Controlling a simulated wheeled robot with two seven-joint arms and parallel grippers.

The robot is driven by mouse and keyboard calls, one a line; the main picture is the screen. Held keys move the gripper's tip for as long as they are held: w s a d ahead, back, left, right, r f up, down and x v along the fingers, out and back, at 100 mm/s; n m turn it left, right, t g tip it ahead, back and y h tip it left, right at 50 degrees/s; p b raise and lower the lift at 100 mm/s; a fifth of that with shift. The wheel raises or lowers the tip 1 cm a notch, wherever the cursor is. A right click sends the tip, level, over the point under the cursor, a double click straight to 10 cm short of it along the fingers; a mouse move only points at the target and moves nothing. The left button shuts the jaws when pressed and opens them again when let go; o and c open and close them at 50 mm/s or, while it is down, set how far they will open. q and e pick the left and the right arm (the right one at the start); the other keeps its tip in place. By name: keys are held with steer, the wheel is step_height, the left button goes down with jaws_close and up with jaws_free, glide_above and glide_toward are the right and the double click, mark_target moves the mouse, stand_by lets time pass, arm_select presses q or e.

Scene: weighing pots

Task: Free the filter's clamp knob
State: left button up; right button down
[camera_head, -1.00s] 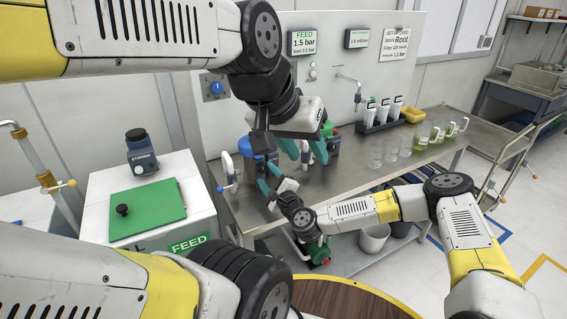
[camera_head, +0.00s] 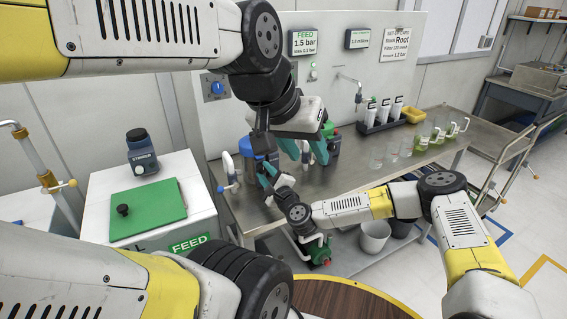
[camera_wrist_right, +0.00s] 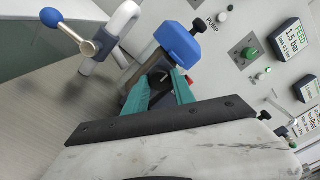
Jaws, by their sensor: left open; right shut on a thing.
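The filter has a blue block-shaped head (camera_wrist_right: 180,42) with a black knob (camera_wrist_right: 199,24) on a short stem in the right wrist view. In the head view the blue head (camera_head: 262,145) is partly hidden by my left arm. My right gripper (camera_head: 268,176) is low in front of the filter; its teal fingers (camera_wrist_right: 160,82) are shut on a dark round part just below the blue head. I cannot tell whether that part is the clamp knob. My left gripper (camera_head: 306,152) is open and empty, above the bench to the right of the filter, near a green-topped unit (camera_head: 328,130).
A blue-ended lever and white pipe (camera_wrist_right: 122,22) stand beside the filter. Several glass beakers (camera_head: 406,146), a yellow tray (camera_head: 414,115) and a cartridge rack (camera_head: 382,126) are farther right on the steel bench (camera_head: 350,172). A white feed tank (camera_head: 190,215) stands at the left.

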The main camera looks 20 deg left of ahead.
steer(key=shift+n, duration=0.3)
steer(key=n, duration=0.3)
steer(key=shift+n, duration=0.4)
steer(key=n, duration=0.9)
steer(key=shift+n, duration=2.2)
steer(key=shift+f, duration=0.1)
steer(key=c, duration=1.1)
jaws_free()
steer(key=shift+o, duration=0.2)
